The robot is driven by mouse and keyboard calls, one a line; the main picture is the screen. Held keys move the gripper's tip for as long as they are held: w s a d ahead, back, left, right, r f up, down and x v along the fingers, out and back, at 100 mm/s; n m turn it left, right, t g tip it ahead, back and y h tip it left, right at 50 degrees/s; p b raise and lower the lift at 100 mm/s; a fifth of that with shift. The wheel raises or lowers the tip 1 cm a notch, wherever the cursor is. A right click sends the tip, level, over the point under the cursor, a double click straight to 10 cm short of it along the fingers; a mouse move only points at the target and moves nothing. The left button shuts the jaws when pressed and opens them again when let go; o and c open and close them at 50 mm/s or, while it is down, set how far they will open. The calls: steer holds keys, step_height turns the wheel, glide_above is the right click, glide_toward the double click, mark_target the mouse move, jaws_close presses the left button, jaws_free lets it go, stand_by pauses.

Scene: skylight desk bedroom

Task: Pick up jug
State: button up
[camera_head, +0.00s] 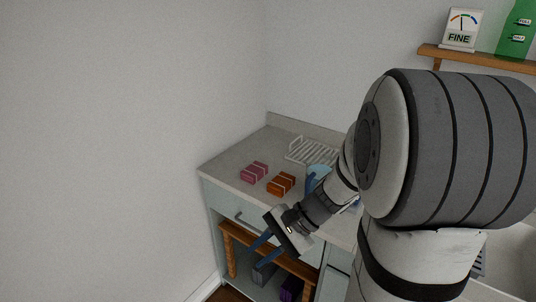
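A light blue vessel (318,170) with a darker blue part at its left side stands on the counter. It looks like the jug, but my arm hides much of it. My gripper (259,256) is in front of the counter's drawer face, below the countertop and to the left of the jug. Its two blue fingers point down and left and are spread apart with nothing seen between them. It is not touching the jug.
A pink block (254,172) and an orange block (281,184) lie on the counter (226,165) left of the jug. A white rack (312,150) is behind. A wooden rail (240,237) and lower shelf are below. A wall shelf (480,58) is upper right.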

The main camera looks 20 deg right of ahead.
steer(key=w+d+f+m+t, duration=0.1)
steer(key=w+d+m+t, duration=0.3)
steer(key=d+m+t, duration=0.1)
steer(key=w+d+f+m+t+h, duration=0.1)
steer(key=w+d+f+m+t, duration=0.1)
steer(key=w+d+m+t, duration=0.3)
steer(key=w+d+f+m+t, duration=0.2)
steer(key=w+d+m+t, duration=0.2)
steer(key=d+m, duration=0.5)
steer(key=shift+w+d+t, duration=0.15)
steer(key=shift+d+t, duration=0.2)
steer(key=shift+d, duration=0.2)
steer(key=shift+w+d+t, duration=0.15)
steer(key=shift+d+t, duration=0.2)
steer(key=shift+d, duration=0.2)
steer(key=shift+w+d+f+h+p, duration=0.1)
steer(key=shift+w+h+p, duration=0.15)
steer(key=shift+h+p, duration=0.15)
steer(key=p+x, duration=0.1)
steer(key=x, duration=0.6)
steer(key=shift+w, duration=0.15)
jaws_close()
